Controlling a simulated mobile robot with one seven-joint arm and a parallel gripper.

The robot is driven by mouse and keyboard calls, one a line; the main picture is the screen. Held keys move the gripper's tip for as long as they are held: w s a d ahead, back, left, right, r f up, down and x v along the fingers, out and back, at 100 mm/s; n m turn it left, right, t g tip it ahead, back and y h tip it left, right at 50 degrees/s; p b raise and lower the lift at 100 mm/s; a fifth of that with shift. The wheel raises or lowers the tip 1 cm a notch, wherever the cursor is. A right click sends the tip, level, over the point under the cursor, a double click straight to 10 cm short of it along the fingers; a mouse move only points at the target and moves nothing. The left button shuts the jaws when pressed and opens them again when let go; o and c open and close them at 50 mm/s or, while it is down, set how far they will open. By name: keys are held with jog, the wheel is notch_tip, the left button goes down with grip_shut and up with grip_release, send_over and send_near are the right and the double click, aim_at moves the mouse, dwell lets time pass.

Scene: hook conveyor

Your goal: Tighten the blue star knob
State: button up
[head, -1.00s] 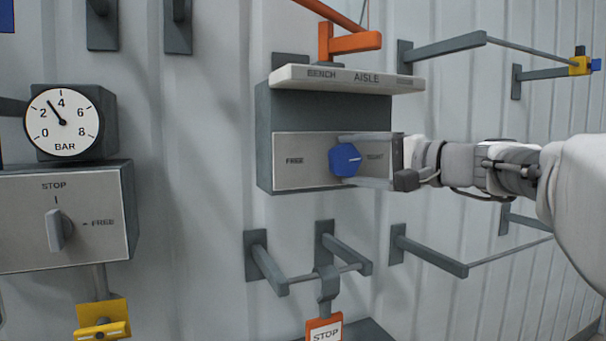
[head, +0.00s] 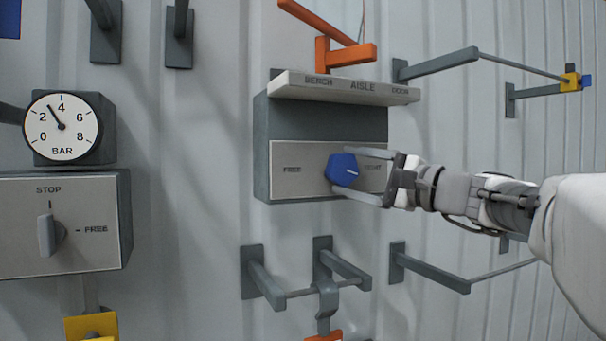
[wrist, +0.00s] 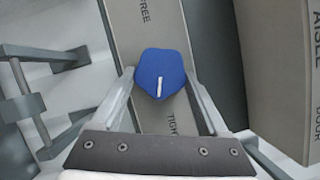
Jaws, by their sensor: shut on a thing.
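The blue star knob (head: 342,169) sits on the grey front plate of a wall box, between the word FREE on its left and a partly hidden word on its right. In the wrist view the knob (wrist: 160,73) lies between my two fingers, and its white mark points toward the end lettered TIGHT. My gripper (head: 358,172) reaches in from the right and is shut on the knob, one finger above it and one below. The gripper is tilted, its wrist lower right of the knob.
A shelf lettered BENCH, AISLE, DOOR (head: 345,87) juts out above the knob. Grey hook rails (head: 430,268) stick out below and right. A gauge (head: 62,128) and a STOP/FREE switch (head: 47,233) are at left. An orange bracket (head: 345,52) is above the shelf.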

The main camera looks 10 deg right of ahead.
jog(key=o, duration=1.2)
jog(key=shift+o, duration=0.2)
jog(key=b+v, duration=0.1)
jog(key=v, duration=1.6)
jog(key=shift+d, duration=0.15)
jog(key=shift+s+f, duration=0.1)
